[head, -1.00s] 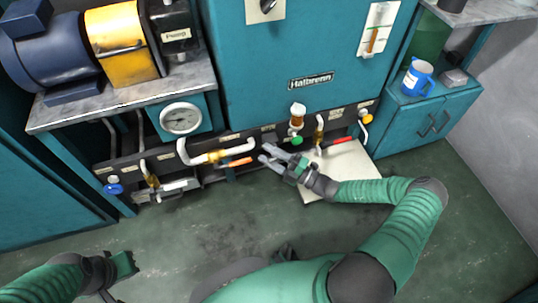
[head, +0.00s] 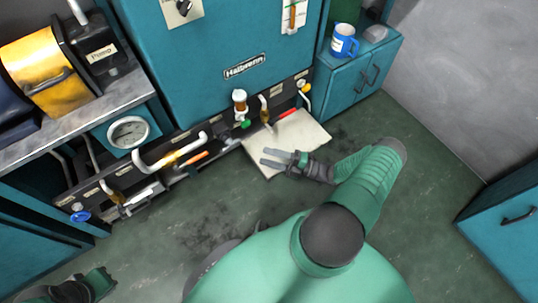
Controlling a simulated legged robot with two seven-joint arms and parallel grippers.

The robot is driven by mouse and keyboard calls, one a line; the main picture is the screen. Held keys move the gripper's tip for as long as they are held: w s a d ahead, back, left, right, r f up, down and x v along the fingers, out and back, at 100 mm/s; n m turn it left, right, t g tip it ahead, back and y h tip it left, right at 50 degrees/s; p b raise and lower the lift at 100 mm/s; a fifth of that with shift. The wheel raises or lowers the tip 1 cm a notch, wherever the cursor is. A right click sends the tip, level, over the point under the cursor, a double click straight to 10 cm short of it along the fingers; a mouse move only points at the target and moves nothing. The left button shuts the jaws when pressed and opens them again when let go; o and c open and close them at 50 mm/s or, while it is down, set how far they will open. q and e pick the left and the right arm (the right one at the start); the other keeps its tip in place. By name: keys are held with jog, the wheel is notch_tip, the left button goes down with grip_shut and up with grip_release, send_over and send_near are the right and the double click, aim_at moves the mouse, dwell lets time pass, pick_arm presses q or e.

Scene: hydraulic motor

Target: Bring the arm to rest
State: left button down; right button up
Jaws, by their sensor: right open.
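My right arm, green with dark joints, reaches from the lower middle of the head view to the right and bends back. Its gripper (head: 279,158) is open and empty, over the pale board on the floor (head: 309,137). The gripper is in front of the teal machine (head: 215,60) and apart from its row of valves. My left gripper (head: 102,282) is at the lower left edge, low over the floor; its jaws do not show clearly enough to tell their state.
A red-handled valve (head: 287,114), an orange-handled valve (head: 194,158) and a blue knob (head: 80,215) line the machine's base. A round gauge (head: 128,132) sits above. A blue mug (head: 344,41) stands on the right cabinet (head: 357,78). The floor (head: 430,220) at right is clear.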

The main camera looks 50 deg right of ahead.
dwell(0.3)
jog(key=s+a+r+n+g+p, duration=0.2)
jog(key=a+r+n+g, duration=0.35)
jog(key=n+g, duration=0.55)
jog(key=s+a+r+n+g+p, duration=0.1)
jog(key=a+r+n+g+p, duration=0.45)
jog(key=n, duration=0.85)
jog(key=a+r+n+t+h+p, duration=0.1)
jog(key=a+r+n+h, duration=0.35)
jog(key=r+n, duration=0.6)
jog(key=a+r+n+t+h+p, duration=0.1)
jog(key=a+r+n+h, duration=0.2)
jog(key=r+n+h, duration=0.75)
notch_tip(320, 180, up, 34)
jog(key=n+y+p, duration=0.4)
jog(key=y+p, duration=0.1)
jog(key=p, duration=3.2)
jog(key=shift+w+r+p, duration=0.2)
jog(key=shift+w+p, duration=0.1)
jog(key=shift+w, duration=0.05)
